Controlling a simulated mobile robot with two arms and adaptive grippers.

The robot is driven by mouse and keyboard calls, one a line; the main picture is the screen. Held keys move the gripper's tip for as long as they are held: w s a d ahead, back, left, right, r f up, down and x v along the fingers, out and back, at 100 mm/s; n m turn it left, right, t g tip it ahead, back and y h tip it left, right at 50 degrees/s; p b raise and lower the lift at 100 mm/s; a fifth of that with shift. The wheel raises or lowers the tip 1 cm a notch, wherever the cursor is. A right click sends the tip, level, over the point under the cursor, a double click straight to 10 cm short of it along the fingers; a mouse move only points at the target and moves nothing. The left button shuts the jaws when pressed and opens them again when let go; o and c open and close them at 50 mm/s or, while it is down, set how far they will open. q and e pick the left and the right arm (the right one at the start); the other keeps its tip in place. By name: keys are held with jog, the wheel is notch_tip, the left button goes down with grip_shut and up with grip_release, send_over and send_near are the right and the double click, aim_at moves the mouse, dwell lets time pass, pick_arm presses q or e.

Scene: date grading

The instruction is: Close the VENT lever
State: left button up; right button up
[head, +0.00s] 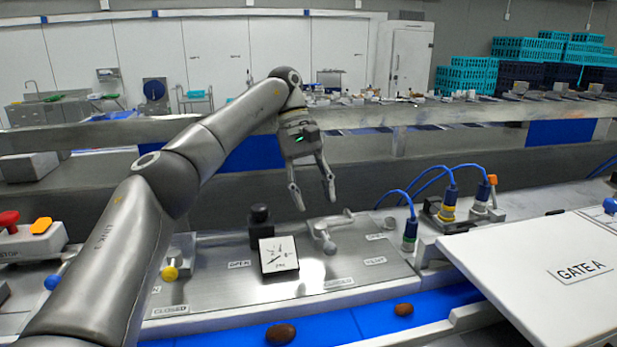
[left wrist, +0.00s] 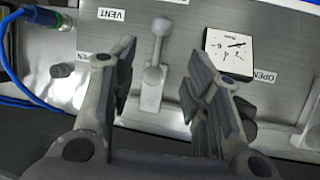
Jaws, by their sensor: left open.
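The VENT lever (head: 321,229) is a grey metal lever with a ball knob, on the steel panel (head: 215,285) in the head view. The VENT label (head: 374,261) lies to its right. My left gripper (head: 315,200) is open and empty, pointing down above the lever. In the left wrist view the lever (left wrist: 155,65) shows between the two spread fingers (left wrist: 160,62), with its knob toward the picture top. I cannot tell whether either finger touches it. An OPEN label (left wrist: 264,76) is at the right there; another label is partly hidden by the left finger.
A white dial gauge (head: 279,254) and a black knob (head: 261,218) stand left of the lever. A yellow-knobbed lever (head: 170,272) is farther left. Blue-cabled connectors (head: 410,232) and the GATE A plate (head: 540,260) are right. Dates (head: 281,334) lie on the blue belt in front.

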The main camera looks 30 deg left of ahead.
pick_arm(q)
jog(key=shift+v, duration=1.7)
jog(key=shift+f, duration=0.1)
